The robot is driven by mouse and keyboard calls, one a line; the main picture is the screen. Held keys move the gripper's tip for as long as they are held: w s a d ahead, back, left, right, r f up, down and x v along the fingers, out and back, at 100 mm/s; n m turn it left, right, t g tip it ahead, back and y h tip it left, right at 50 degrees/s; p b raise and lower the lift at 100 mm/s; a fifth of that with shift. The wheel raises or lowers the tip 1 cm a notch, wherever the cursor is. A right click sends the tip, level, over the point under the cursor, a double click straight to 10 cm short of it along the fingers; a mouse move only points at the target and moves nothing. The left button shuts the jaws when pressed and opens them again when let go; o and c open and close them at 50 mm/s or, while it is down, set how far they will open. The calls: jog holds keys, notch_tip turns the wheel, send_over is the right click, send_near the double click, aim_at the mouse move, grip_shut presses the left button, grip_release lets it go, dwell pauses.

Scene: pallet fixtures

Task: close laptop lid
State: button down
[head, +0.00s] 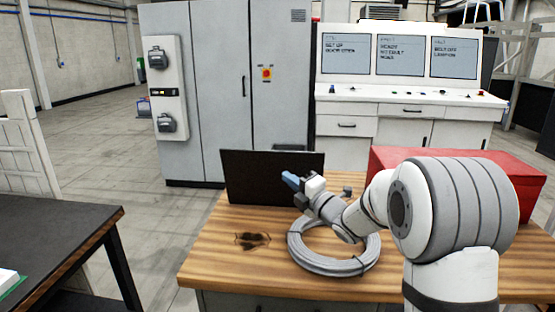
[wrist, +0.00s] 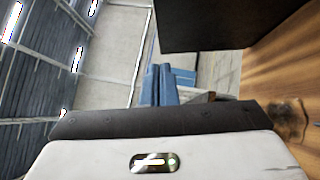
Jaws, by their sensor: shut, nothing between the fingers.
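The laptop's dark lid (head: 255,177) stands upright at the far edge of the wooden table (head: 215,265). No keyboard base can be made out in the head view. My gripper (head: 291,180), with blue fingertips, overlaps the right part of the lid in that view; I cannot tell whether it touches. The fingers are shut and empty. In the wrist view the blue fingers (wrist: 158,85) are together, and a dark flat panel (wrist: 225,24), apparently the lid, lies to their upper right with a gap between in the picture.
A grey cable coil (head: 307,256) lies on the table below my arm. A red box (head: 523,200) stands at the right. A dark stain (head: 252,240) marks the tabletop. Another dark-topped table (head: 60,228) is at the left. Grey cabinets (head: 222,90) and a control console (head: 410,97) stand behind.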

aim_at(266, 153)
jog(key=w+a+p, duration=0.1)
jog(key=w, duration=0.2)
jog(key=w+a+r+p, duration=0.1)
jog(key=w+a, duration=0.1)
jog(key=w, duration=0.1)
jog(key=w+a+r, duration=0.1)
jog(key=w+a, duration=0.1)
jog(key=w, duration=0.1)
jog(key=shift+w+r+p, duration=0.1)
jog(key=shift+r+p, duration=0.05)
jog(key=shift+p, duration=0.25)
